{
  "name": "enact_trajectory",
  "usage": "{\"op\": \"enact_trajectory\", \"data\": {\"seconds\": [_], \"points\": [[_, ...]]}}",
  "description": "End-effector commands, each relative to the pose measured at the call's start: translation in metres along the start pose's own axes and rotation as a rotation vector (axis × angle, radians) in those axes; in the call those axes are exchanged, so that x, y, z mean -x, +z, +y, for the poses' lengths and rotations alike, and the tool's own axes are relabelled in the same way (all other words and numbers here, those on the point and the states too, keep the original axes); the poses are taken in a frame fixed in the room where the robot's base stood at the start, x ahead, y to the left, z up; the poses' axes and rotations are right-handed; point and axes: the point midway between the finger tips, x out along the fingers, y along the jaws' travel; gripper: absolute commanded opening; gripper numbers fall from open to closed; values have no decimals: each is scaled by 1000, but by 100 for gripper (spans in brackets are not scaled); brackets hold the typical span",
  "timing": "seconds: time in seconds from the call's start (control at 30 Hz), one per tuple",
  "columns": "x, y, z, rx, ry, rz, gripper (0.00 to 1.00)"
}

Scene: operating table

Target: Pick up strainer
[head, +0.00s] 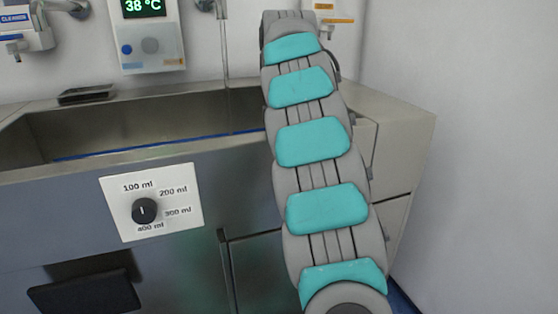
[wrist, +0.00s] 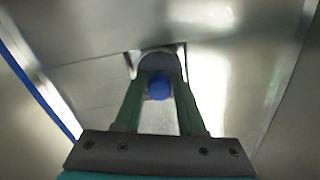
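In the wrist view, the two green fingers of my gripper (wrist: 160,78) stand apart and point into a metal basin. A round blue piece (wrist: 158,87) shows between the fingers, with a narrow gap at its sides. Just beyond it is a grey rounded thing with a pale rim (wrist: 157,62), partly covered by the fingertips. Either may be part of the strainer, but I cannot tell for sure. No grip on anything is clear. In the head view, my arm hides my gripper, and no strainer shows.
A metal sink basin (head: 190,118) stretches left of my arm, with a dark tray (head: 86,94) on its back ledge. A dial panel (head: 153,202) is on the front. A temperature display (head: 146,35) and dispensers (head: 22,28) hang on the wall. A white wall (head: 480,140) closes the right.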

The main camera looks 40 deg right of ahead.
Motion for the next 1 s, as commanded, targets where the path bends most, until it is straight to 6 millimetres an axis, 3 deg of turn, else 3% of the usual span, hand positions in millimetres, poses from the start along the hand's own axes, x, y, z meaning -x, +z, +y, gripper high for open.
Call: {"op": "enact_trajectory", "data": {"seconds": [0.03,0.33,0.8,1.0], "points": [[0,0,0,0,0,0,32],[0,0,0,0,0,0,0],[1,0,0,0,0,0,0],[11,-1,0,2,0,1,0]]}}
